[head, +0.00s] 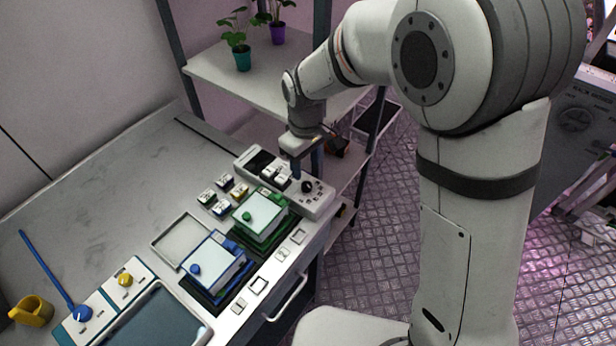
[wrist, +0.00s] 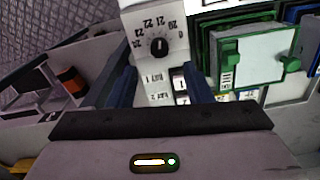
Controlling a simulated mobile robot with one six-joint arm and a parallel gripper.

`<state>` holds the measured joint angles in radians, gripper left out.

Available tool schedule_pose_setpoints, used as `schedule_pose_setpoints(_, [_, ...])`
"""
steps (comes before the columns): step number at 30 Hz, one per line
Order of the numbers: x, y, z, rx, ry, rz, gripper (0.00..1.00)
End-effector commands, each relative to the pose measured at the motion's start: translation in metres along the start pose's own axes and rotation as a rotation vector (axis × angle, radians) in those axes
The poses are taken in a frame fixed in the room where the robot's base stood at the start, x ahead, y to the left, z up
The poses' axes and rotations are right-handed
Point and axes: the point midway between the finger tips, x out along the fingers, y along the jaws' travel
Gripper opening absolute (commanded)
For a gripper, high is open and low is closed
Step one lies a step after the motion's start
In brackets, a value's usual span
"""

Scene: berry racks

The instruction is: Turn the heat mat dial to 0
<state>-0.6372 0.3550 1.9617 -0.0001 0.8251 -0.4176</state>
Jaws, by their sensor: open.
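A black round dial (head: 307,187) sits on the right end of a pale control box (head: 320,205) at the back right of the bench. In the wrist view the dial (wrist: 159,46) is ringed by printed numbers, mostly in the twenties, on the pale panel (wrist: 180,62). I cannot clearly read its setting, nor whether it is marked as the heat mat's. My gripper (head: 296,172) is over the box, just left of the dial. In the wrist view its two dark blue fingers (wrist: 160,88) are apart and empty, with the dial beyond their tips. Small labelled switches show between them.
A green-framed box (head: 262,215) and a blue-framed box (head: 212,262) stand near the control box. A shelf (head: 265,85) with potted plants stands behind.

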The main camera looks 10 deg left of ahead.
Motion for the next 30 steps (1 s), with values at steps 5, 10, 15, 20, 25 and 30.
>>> schedule_pose_setpoints(5, [0.027, 0.000, 0.001, 0.002, -0.004, -0.002, 0.46])
schedule_pose_setpoints(10, [0.052, 0.001, 0.002, 0.004, -0.003, -0.001, 0.46])
schedule_pose_setpoints(15, [0.066, 0.001, 0.002, 0.005, -0.001, 0.000, 0.46])
schedule_pose_setpoints(20, [0.069, 0.001, 0.002, 0.005, 0.001, 0.000, 0.46])
schedule_pose_setpoints(25, [0.069, 0.001, 0.002, 0.006, 0.000, 0.000, 0.43])
schedule_pose_setpoints(30, [0.069, 0.002, 0.002, 0.006, 0.000, 0.000, 0.29])
